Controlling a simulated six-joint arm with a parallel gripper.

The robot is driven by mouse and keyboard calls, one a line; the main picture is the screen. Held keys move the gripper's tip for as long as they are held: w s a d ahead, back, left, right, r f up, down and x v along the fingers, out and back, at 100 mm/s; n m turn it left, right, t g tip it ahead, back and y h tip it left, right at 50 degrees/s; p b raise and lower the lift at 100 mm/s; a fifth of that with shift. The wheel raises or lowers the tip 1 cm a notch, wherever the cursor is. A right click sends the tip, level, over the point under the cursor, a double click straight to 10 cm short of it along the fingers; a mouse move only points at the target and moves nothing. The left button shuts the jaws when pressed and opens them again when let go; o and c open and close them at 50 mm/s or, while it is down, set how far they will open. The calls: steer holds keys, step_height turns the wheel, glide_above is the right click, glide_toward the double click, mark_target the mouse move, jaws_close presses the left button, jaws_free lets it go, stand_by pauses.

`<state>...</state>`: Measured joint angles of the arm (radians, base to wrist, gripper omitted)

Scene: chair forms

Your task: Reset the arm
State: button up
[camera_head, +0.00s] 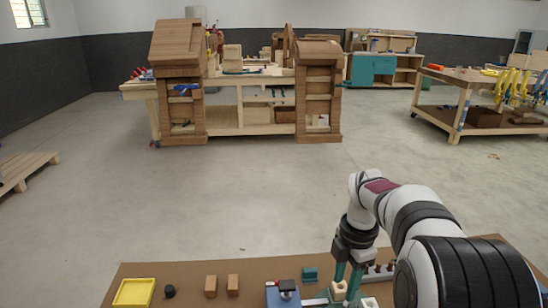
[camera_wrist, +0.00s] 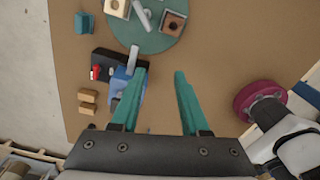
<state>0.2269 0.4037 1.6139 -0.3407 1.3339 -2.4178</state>
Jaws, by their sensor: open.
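My gripper (camera_head: 345,287) is over the brown work table (camera_head: 188,269) at the front of the head view. In the wrist view its two teal fingers (camera_wrist: 159,74) stand apart with only bare table seen between them. A blue device (camera_wrist: 125,82) with a black base lies just left of the fingers; it also shows in the head view (camera_head: 283,293). A pale block with a hole (camera_wrist: 117,7) is on a green disc (camera_wrist: 150,40) beyond the fingertips. In the head view this pale block appears close to the fingertips; contact cannot be told there.
Two small wooden blocks (camera_head: 222,285), a black cylinder (camera_head: 169,291), a yellow tray (camera_head: 134,293) and a teal block (camera_head: 310,274) are on the table. A maroon round part (camera_wrist: 258,98) is right of the fingers. Workbenches stand far back, with open floor between.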

steer(key=s+a+m, duration=0.4)
steer(key=s+m, duration=0.4)
steer(key=s, duration=0.1)
steer(key=s+a+r+m+y, duration=0.1)
steer(key=s+a+m, duration=0.3)
steer(key=s+m, duration=0.5)
steer(key=s+a+m, duration=0.4)
steer(key=s+m, duration=0.5)
steer(key=shift+s+r, duration=0.15)
